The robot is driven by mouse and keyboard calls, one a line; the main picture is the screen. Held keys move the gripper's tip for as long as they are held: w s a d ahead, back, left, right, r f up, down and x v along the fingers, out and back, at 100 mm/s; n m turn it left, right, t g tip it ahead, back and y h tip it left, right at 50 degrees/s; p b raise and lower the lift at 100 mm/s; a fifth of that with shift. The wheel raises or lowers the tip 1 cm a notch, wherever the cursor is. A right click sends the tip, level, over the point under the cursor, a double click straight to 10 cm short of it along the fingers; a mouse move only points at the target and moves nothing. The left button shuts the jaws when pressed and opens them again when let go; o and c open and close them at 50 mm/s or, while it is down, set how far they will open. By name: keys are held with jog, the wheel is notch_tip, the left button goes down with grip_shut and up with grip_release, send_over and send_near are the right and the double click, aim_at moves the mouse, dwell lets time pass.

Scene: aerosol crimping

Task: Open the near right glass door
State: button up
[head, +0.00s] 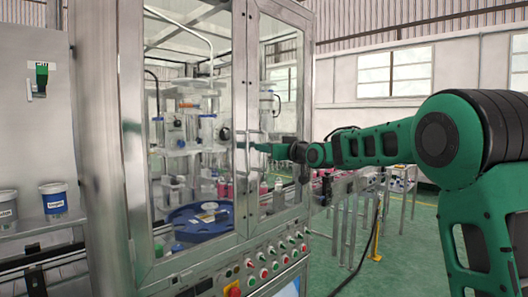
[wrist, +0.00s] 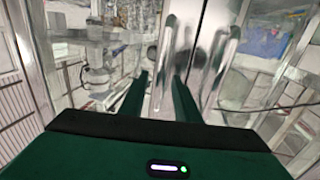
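The near right glass door (head: 281,110) is a metal-framed pane on the front of the cabinet, and it looks shut. Its vertical metal handle appears in the wrist view (wrist: 164,60). My gripper (head: 250,146) reaches in from the right to handle height, in front of the door's left edge. In the wrist view its two green fingers (wrist: 161,78) are apart, with the handle bar between them and gaps beside it. Whether a finger touches the bar cannot be told.
The left glass door (head: 190,130) looks shut; a second handle (wrist: 216,70) stands just right of my fingers in the wrist view. A button panel (head: 275,258) lies below the doors. A blue round table (head: 200,225) sits inside. A conveyor (head: 350,190) stands right of the cabinet.

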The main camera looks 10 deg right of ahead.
jog(key=shift+w+a, duration=0.35)
jog(key=shift+w, duration=0.3)
grip_shut()
jog(key=shift+s, duration=0.15)
